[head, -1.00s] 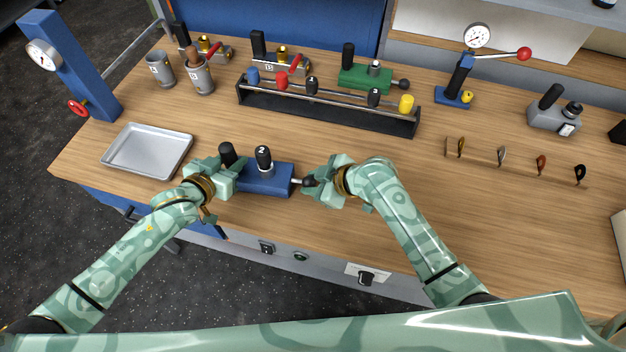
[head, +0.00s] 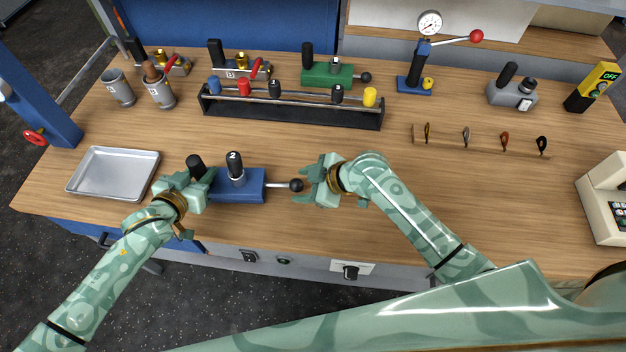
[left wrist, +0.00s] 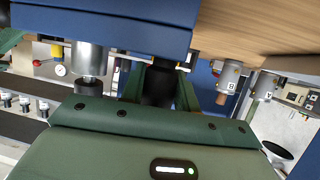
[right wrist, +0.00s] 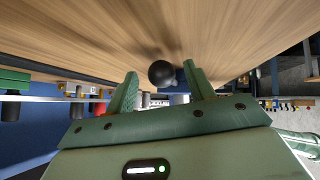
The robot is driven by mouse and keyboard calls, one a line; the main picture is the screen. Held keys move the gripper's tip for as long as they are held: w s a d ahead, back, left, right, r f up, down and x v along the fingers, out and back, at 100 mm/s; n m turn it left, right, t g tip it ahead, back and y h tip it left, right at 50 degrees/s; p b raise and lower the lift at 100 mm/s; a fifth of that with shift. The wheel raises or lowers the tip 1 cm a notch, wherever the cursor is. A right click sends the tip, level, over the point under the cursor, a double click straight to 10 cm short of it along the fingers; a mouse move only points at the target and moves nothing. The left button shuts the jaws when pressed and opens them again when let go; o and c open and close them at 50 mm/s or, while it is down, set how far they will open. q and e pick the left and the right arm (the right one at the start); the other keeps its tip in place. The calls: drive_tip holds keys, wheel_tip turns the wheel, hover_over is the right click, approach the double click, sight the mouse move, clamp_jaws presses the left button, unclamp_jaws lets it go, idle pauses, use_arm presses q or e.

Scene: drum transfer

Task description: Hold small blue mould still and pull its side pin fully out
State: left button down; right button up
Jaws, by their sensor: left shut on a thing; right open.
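The small blue mould (head: 228,187) sits on the bench front, with a black cap marked 2 on a metal post and a black handle (head: 195,165) at its left. My left gripper (head: 203,180) is shut on the black handle, which shows between its fingers in the left wrist view (left wrist: 158,85). The side pin (head: 278,185) sticks out of the mould's right side as a metal rod with a black ball knob (head: 296,185). My right gripper (head: 307,188) is open just right of the knob. In the right wrist view the knob (right wrist: 161,73) lies around the open fingertips, apart from both.
A metal tray (head: 75,183) lies left of my left gripper. A black rack (head: 290,114) with coloured knobs stands behind, and a green mould (head: 318,75) beyond it. Bench space right of my right gripper is clear up to a cream machine (head: 603,195).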

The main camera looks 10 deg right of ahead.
use_arm(q)
drive_tip(key=shift+d+f, duration=0.1)
use_arm(e)
drive_tip(key=v, duration=1.1)
drive_tip(key=shift+d+r, duration=0.15)
use_arm(q)
drive_tip(key=c, duration=1)
unclamp_jaws()
drive_tip(key=shift+o, duration=0.2)
drive_tip(key=shift+s, duration=0.1)
